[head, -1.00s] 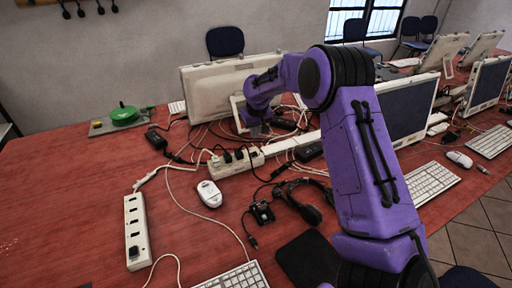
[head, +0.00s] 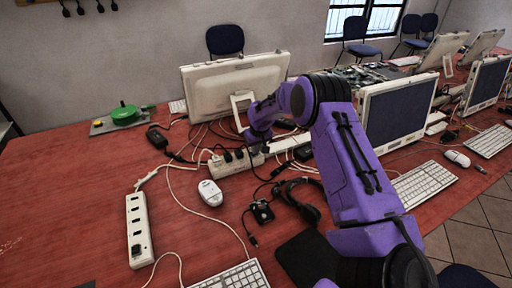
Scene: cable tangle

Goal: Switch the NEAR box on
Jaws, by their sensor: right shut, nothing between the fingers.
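A white power strip (head: 139,229) with a row of dark sockets lies at the front left, the nearer of two strips. A second strip (head: 232,163), with black plugs in it, lies farther back near the middle. No label shows which is the NEAR box, and switch positions are too small to tell. My right gripper (head: 256,138) is shut and empty, pointing down close to the right end of the farther strip. Its fingertips are small, and I cannot tell whether they touch the strip. My left gripper is not in view.
Tangled cables (head: 205,135) run behind the farther strip, below a monitor (head: 235,85). A white mouse (head: 210,193), a small black device (head: 262,212), a headset (head: 300,200) and a keyboard (head: 238,276) lie in front. The red table (head: 60,200) is clear at left.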

